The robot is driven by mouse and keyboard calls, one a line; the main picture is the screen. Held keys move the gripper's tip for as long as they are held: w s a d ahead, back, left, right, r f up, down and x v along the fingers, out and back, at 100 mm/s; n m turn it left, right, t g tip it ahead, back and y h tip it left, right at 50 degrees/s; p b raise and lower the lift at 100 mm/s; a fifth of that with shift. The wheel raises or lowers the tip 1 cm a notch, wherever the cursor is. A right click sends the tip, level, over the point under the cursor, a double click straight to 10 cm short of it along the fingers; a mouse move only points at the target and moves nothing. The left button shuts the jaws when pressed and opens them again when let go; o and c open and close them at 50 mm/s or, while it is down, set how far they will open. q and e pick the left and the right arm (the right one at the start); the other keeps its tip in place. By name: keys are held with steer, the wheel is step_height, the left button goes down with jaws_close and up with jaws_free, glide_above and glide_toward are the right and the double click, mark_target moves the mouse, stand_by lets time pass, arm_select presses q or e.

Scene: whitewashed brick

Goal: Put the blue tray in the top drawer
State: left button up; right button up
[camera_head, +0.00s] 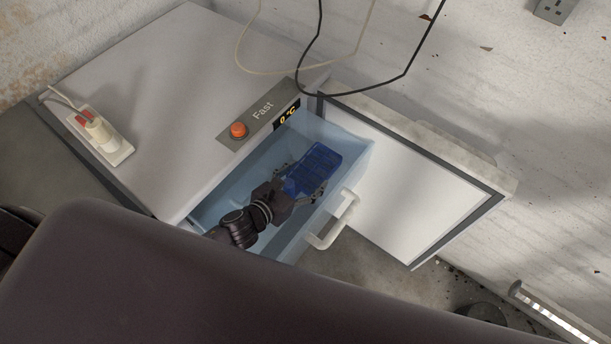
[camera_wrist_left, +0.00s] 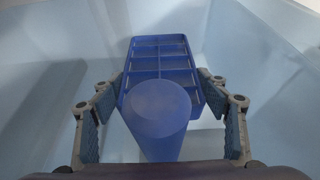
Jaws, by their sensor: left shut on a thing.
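The blue tray (camera_head: 316,165) is a dark blue, compartmented tray inside the outline of the pulled-out light blue drawer (camera_head: 355,166). The drawer sits just under the control panel and has a white handle (camera_head: 336,219) on its front. My left gripper (camera_head: 303,183) reaches into the drawer and is shut on the tray. In the left wrist view, the tray (camera_wrist_left: 160,50) lies between the two fingers, with a blue rounded part (camera_wrist_left: 160,104) close to the camera. Whether the tray touches the drawer floor I cannot tell. My right gripper is not in view.
The white freezer door (camera_head: 410,180) stands open on the right. The freezer top (camera_head: 190,75) carries a power strip (camera_head: 103,138) with plugs. A red button (camera_head: 238,130) is on the panel. Cables (camera_head: 320,35) hang above the drawer.

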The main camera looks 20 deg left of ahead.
arm_select(q)
steer(key=shift+f+b, duration=0.3)
steer(key=shift+f, duration=0.15)
steer(key=o, duration=1.3)
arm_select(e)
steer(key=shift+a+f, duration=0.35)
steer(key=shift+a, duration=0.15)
arm_select(q)
steer(key=shift+r, duration=0.15)
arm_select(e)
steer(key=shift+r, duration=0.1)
arm_select(q)
steer(key=shift+r+p, duration=0.35)
steer(key=shift+p, duration=0.1)
steer(key=shift+s+r+p, duration=0.1)
steer(key=shift+r+p, duration=0.35)
steer(key=shift+r, duration=0.05)
steer(key=shift+f+p+v, duration=0.15)
steer(key=shift+p+v, duration=0.4)
steer(key=shift+v, duration=2.35)
steer(key=shift+f+p+v, duration=0.15)
steer(key=shift+p+v, duration=0.35)
steer(key=shift+v, duration=2.35)
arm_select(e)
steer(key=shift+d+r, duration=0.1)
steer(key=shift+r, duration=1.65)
